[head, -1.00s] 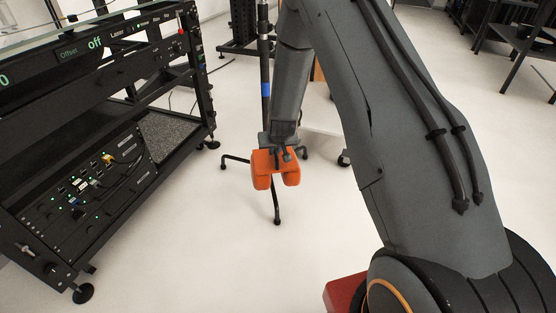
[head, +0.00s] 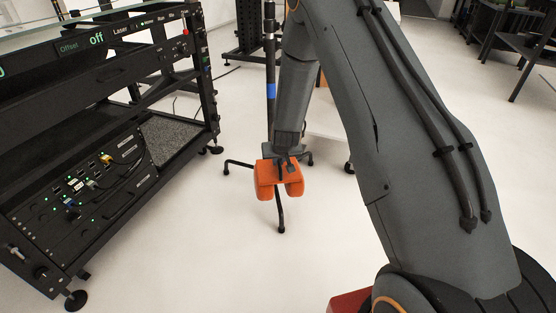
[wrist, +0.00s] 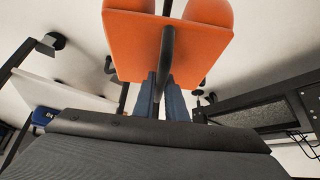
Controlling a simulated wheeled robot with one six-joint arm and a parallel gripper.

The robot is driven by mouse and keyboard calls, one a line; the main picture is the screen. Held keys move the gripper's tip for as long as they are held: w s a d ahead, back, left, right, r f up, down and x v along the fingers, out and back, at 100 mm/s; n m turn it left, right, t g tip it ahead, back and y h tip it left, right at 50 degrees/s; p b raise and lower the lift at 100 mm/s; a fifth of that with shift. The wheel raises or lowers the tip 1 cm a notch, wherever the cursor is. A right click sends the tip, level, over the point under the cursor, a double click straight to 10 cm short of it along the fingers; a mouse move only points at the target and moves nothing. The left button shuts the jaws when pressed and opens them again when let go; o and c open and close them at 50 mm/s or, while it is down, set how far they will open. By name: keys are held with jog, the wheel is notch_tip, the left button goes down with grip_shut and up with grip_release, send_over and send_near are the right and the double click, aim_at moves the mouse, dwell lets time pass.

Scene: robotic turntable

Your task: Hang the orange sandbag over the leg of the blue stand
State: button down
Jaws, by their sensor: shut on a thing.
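The orange sandbag (head: 265,185) is a saddle-shaped bag with two hanging lobes and a dark handle strap on top. My gripper (head: 286,158) is shut on that handle from above. In the wrist view the bag (wrist: 190,42) fills the top, with the strap running down between the gripper fingers (wrist: 162,98). The stand is a black pole with a blue band (head: 271,91) and splayed thin legs. The bag is in front of the pole, in line with the front leg (head: 281,214), whose foot shows below it. The bag hides the leg's upper part; I cannot tell whether they touch.
A black equipment rack (head: 110,120) with lit panels stands at the left, its foot (head: 75,300) on the floor. Dark tables (head: 510,45) are at the upper right. White floor around the stand's front is clear.

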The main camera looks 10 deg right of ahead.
jog(key=shift+w+f+b, duration=0.2)
jog(key=shift+f+b, duration=2.2)
jog(key=shift+f, duration=0.4)
jog(key=shift+f+b, duration=1.8)
jog(key=shift+f, duration=3.15)
jog(key=shift+s+f, duration=0.15)
jog(key=shift+f, duration=0.15)
jog(key=c, duration=1.7)
grip_release()
